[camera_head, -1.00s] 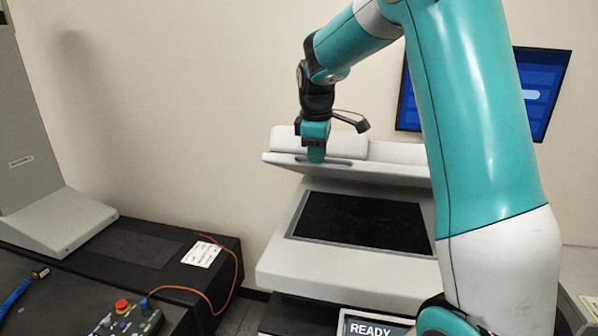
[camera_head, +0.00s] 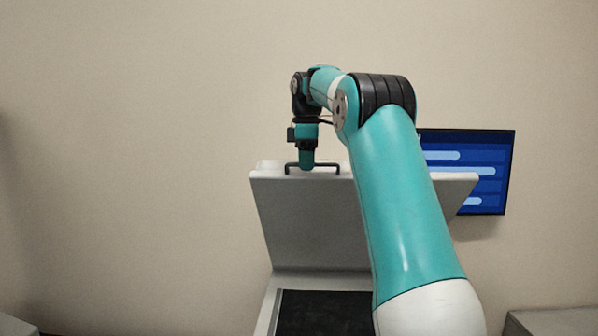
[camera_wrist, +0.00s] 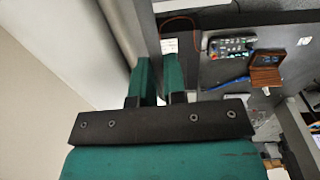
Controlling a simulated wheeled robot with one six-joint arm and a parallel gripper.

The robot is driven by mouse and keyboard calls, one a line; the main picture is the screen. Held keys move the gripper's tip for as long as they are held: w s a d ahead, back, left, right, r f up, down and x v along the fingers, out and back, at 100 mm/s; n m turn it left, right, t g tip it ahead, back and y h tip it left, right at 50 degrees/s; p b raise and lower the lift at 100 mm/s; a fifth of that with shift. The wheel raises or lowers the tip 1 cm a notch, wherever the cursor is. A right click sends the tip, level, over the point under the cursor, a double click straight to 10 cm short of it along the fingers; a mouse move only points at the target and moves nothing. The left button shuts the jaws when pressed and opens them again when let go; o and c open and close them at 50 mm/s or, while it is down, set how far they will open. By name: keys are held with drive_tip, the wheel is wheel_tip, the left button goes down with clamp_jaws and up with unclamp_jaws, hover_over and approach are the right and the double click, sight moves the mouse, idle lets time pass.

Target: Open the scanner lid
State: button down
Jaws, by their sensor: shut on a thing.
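The scanner lid (camera_head: 315,222) stands steeply raised in the head view, its grey underside facing me. Its dark bar handle (camera_head: 328,166) runs along the top edge. My gripper (camera_head: 306,166) points down at that edge and is shut on the handle. The scanner's dark glass bed (camera_head: 322,314) shows below the lid, partly behind my arm.
A wall screen (camera_head: 484,170) hangs behind the lid on the right. The wrist view shows a control box with buttons (camera_wrist: 232,46) and a small brown open case (camera_wrist: 266,68) on a grey surface. The wall left of the lid is clear.

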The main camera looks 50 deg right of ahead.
drive_tip(key=shift+w+d+f, duration=0.1)
drive_tip(key=shift+d+f, duration=0.05)
drive_tip(key=shift+f, duration=0.05)
drive_tip(key=c, duration=1.2)
unclamp_jaws()
drive_tip(key=shift+w+d+f, duration=0.1)
drive_tip(key=shift+d, duration=0.15)
drive_tip(key=shift+a+r, duration=0.15)
drive_tip(key=shift+r, duration=0.05)
drive_tip(key=shift+r, duration=0.1)
drive_tip(key=r, duration=0.3)
drive_tip(key=r+p, duration=0.1)
drive_tip(key=r, duration=0.3)
drive_tip(key=shift+s+a+r, duration=0.1)
drive_tip(key=shift+s+a, duration=0.05)
drive_tip(key=shift+s, duration=0.05)
